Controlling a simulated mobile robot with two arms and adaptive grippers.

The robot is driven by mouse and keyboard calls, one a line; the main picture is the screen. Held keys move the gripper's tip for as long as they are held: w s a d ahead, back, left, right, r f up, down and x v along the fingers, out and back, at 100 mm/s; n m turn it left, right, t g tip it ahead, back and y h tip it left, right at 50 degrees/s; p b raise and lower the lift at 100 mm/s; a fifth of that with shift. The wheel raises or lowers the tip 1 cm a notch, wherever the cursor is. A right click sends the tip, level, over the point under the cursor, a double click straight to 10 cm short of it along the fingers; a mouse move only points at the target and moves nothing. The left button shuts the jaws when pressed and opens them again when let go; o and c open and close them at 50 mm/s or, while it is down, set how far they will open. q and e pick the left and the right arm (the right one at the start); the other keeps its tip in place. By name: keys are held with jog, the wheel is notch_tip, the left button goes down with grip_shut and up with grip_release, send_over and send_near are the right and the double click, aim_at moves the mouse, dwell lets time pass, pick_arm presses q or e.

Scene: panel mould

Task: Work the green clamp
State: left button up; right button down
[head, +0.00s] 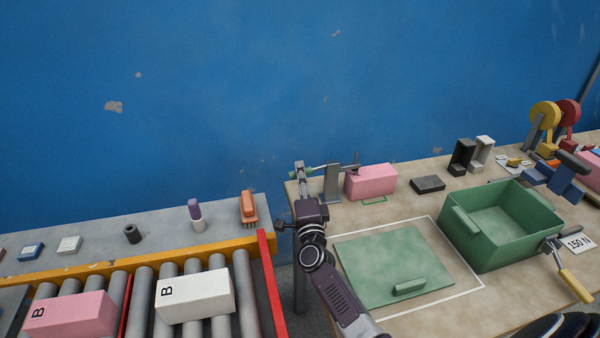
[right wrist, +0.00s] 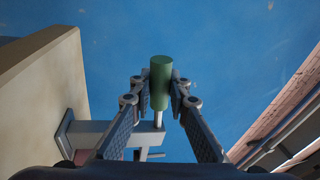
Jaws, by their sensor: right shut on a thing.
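The green clamp is a grey metal toggle clamp (head: 332,184) at the left edge of the right table, with a rod reaching right to the top of a pink block (head: 371,181). Its green handle (right wrist: 160,82) points out over the table's left edge. My right gripper (head: 303,167) is shut on the green handle, and in the right wrist view the two fingers (right wrist: 161,92) press it from both sides. The clamp's base shows below the handle there. I cannot tell whether the clamp tip touches the block. My left gripper is not in view.
A green lid (head: 395,262) lies in a white outline, left of an open green box (head: 500,225). A yellow-handled lever (head: 574,284) stands beside the box. A black block (head: 428,184) lies behind. Left is a roller conveyor (head: 144,290) with boxes; a gap separates it from the table.

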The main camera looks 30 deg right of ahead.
jog(key=shift+f+n, duration=0.3)
jog(key=shift+f, duration=0.1)
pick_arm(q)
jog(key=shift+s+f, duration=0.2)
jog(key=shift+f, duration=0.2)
pick_arm(e)
jog(key=shift+f+n, duration=0.1)
jog(key=shift+n, duration=0.2)
jog(key=c, duration=1.8)
grip_release()
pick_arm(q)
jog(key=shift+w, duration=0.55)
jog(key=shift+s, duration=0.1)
pick_arm(e)
jog(key=shift+s, duration=0.1)
jog(key=shift+s+f, duration=0.1)
jog(key=shift+s, duration=0.2)
jog(key=v, duration=0.4)
jog(key=r+v, duration=0.1)
jog(key=v, duration=0.4)
jog(key=r+v, duration=0.1)
jog(key=v, duration=0.4)
jog(key=shift+s+r, duration=0.25)
jog(key=shift+r, duration=0.05)
